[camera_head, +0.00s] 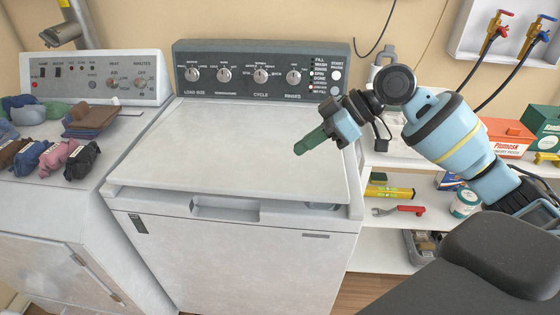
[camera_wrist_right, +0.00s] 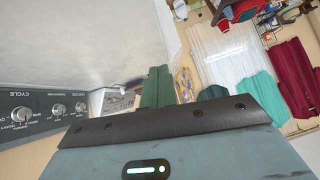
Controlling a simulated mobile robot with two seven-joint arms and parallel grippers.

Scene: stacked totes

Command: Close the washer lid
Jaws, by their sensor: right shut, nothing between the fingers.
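The white washer lid (camera_head: 230,150) lies down flat, or nearly flat, over the top of the washer (camera_head: 240,255) in the head view. A narrow dark gap shows under its front edge toward the right; I cannot tell whether the lid is fully seated. My right gripper (camera_head: 299,149) is shut and empty, its green fingers pointing left over the right part of the lid. I cannot tell whether it touches the lid. Its fingers also show in the right wrist view (camera_wrist_right: 157,82), beside a large pale surface. My left gripper is not in view.
The control panel (camera_head: 262,68) stands behind the lid. A dryer (camera_head: 45,225) with folded cloths (camera_head: 75,160) on top stands at left. At right, shelves (camera_head: 380,250) hold boxes, a red-handled wrench (camera_head: 398,211) and a tub. Hoses (camera_head: 490,65) hang at upper right.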

